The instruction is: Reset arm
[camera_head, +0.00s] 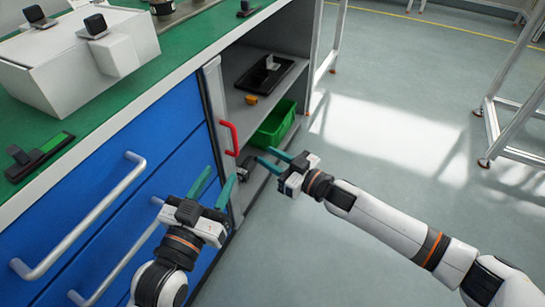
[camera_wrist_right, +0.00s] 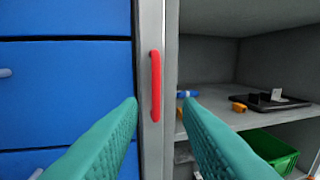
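My right gripper (camera_head: 263,154) comes in from the right in the head view and points left toward the open cabinet. Its teal fingers are apart with nothing between them, as the right wrist view (camera_wrist_right: 160,105) also shows. The red handle (camera_head: 230,138) on the grey door panel (camera_head: 212,90) is beyond its fingertips; in the right wrist view the handle (camera_wrist_right: 155,85) appears between them, with no visible contact. My left gripper (camera_head: 222,172) is at the lower middle of the head view, in front of the blue drawers, with its teal fingers apart and empty.
Blue drawers (camera_head: 120,180) with metal handles (camera_head: 95,225) line the left, under a green worktop (camera_head: 75,120) bearing a white box (camera_head: 85,60). The cabinet holds a black tray (camera_head: 280,70), a yellow item (camera_head: 251,99) and a green bin (camera_head: 274,125). The floor at right is clear up to a metal frame (camera_head: 510,110).

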